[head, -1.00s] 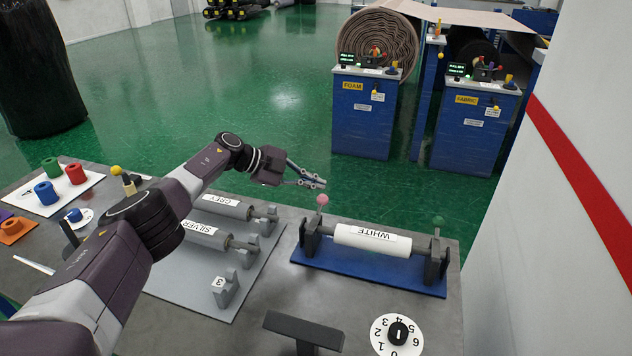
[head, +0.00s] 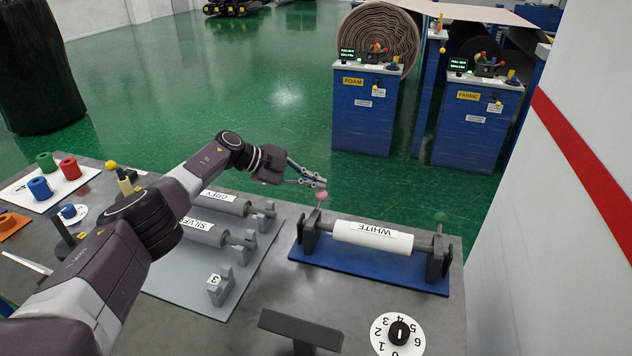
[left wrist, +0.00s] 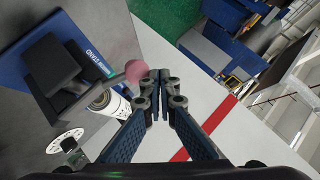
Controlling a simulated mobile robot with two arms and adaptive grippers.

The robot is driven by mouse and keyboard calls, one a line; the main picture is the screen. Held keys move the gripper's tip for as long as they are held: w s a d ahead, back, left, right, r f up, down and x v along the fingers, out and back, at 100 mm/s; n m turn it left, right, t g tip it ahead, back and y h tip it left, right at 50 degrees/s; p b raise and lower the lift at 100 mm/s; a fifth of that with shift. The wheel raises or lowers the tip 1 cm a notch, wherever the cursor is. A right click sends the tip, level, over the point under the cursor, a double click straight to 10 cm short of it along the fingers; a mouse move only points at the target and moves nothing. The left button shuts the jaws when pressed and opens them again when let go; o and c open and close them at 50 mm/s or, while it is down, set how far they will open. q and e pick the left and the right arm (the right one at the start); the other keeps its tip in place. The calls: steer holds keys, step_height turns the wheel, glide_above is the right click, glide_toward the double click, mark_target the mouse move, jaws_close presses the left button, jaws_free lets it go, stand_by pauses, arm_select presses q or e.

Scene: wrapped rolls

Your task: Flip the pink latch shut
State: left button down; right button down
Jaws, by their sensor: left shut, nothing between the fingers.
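The pink latch knob (head: 321,196) stands up at the left end post of the blue stand (head: 370,278). My right gripper is not in view.
Grey and silver rolls (head: 204,232) lie on a grey rack left of the stand. A numbered dial (head: 398,333) and a dark T-shaped handle (head: 300,327) are at the table's front. Blue machines (head: 365,115) stand beyond on the green floor.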

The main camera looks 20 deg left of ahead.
arm_select(q)
steer(key=shift+r, duration=0.1)
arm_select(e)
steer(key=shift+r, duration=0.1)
